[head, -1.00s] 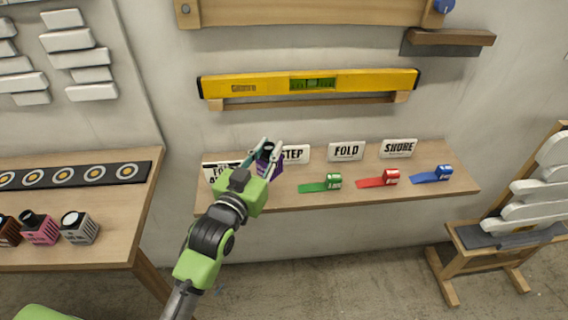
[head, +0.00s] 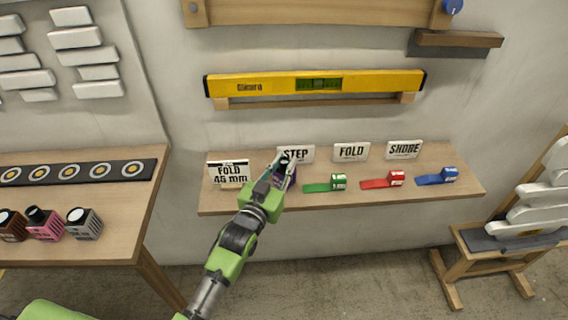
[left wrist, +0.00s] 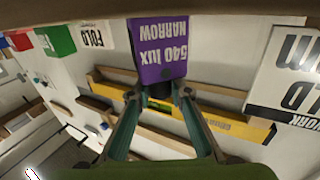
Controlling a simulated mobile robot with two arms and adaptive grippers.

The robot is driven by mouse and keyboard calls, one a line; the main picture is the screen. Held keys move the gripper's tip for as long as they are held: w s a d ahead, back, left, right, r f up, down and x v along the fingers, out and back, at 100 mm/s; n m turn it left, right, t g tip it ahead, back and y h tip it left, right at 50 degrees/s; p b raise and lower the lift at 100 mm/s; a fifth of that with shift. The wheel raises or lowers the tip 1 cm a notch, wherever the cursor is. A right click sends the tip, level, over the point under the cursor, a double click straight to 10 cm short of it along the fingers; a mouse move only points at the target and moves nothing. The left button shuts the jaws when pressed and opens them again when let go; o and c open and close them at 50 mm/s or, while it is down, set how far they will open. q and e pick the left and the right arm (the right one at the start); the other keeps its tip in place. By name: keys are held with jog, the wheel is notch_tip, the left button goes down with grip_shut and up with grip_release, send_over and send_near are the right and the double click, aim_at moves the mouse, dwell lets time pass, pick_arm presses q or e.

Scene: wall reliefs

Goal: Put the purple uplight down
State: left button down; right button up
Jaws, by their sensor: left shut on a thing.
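The purple uplight (left wrist: 160,52) shows in the left wrist view with "540 lux NARROW" printed on its face. In the head view my left gripper (head: 281,172) is over the shelf (head: 390,184), in front of the STEP sign (head: 296,151). Only a little of the purple uplight (head: 291,184) shows there, mostly hidden behind the fingers. I cannot tell whether it touches the shelf. My right gripper is not in view.
A "FOLD 45 mm" sign (head: 229,171) stands left of my gripper. A yellow level (head: 270,86) hangs above.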

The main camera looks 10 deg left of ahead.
pick_arm(q)
jog(key=c, duration=1.9)
grip_release()
jog(key=shift+f, duration=0.1)
